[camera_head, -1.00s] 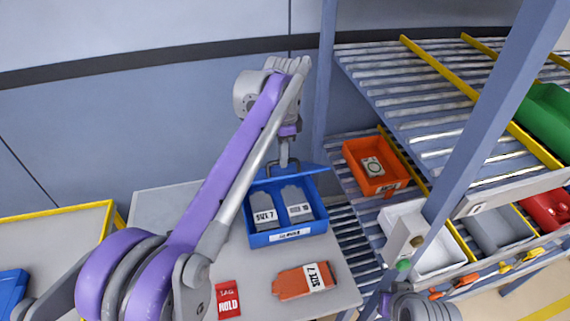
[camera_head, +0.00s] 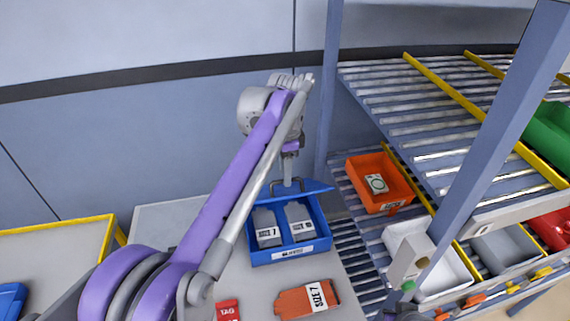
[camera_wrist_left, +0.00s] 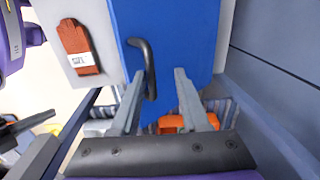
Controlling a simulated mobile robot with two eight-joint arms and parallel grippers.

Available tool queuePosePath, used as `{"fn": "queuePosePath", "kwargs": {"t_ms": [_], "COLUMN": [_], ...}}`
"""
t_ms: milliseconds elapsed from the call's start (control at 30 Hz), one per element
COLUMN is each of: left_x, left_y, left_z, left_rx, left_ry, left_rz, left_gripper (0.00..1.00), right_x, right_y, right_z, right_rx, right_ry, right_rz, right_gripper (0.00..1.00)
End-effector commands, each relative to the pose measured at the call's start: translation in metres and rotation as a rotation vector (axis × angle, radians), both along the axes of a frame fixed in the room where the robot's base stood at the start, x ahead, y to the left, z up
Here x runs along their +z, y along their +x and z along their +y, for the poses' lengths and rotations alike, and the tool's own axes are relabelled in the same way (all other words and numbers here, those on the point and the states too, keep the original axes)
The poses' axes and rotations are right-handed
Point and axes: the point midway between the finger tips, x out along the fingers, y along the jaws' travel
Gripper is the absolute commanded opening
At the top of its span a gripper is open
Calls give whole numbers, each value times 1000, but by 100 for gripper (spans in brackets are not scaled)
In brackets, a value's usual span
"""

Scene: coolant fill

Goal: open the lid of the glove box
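The glove box (camera_head: 290,255) is a blue two-compartment box on the grey table. Its blue lid (camera_head: 318,189) stands raised along the back edge, and grey gloves with white labels show inside. In the left wrist view the lid (camera_wrist_left: 190,35) fills the middle as a flat blue panel with a dark bar handle (camera_wrist_left: 150,65). My left gripper (camera_head: 290,183) is above the back of the box at the lid. In the wrist view its two fingers (camera_wrist_left: 158,90) are apart, with the handle's lower end between them; contact cannot be told.
An orange glove (camera_head: 300,299) and a red card (camera_head: 228,311) lie on the table (camera_head: 265,290) in front of the box. A rack with an orange bin (camera_head: 400,190) and a white bin (camera_head: 448,275) stands close on the right. A wall is behind.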

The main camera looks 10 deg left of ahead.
Motion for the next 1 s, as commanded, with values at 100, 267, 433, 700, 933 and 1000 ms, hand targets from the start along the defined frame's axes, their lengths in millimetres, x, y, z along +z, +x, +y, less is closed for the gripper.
{"fn": "queuePosePath", "kwargs": {"t_ms": [100, 267, 433, 700, 933, 1000], "left_x": [11, 41, 75, 102, 106, 106], "left_y": [-1, -2, -4, -6, -7, -7], "left_z": [0, -1, -2, -3, -3, -3], "left_rx": [0, 0, 0, 0, 0, 0], "left_ry": [0, 0, 0, 1, 0, 0], "left_rz": [0, -1, -1, -2, -1, -1], "left_gripper": [45, 45, 45, 45, 45, 45], "right_x": [-1, -1, 0, 0, 0, 0], "right_y": [0, -1, 0, 0, 0, 0], "right_z": [0, 0, 0, 0, 0, 0], "right_rx": [0, 0, 0, 0, 0, 0], "right_ry": [0, 0, 0, 0, 0, 0], "right_rz": [1, 1, 0, -1, -1, -1], "right_gripper": [0, 0, 0, 0, 0, 0]}}
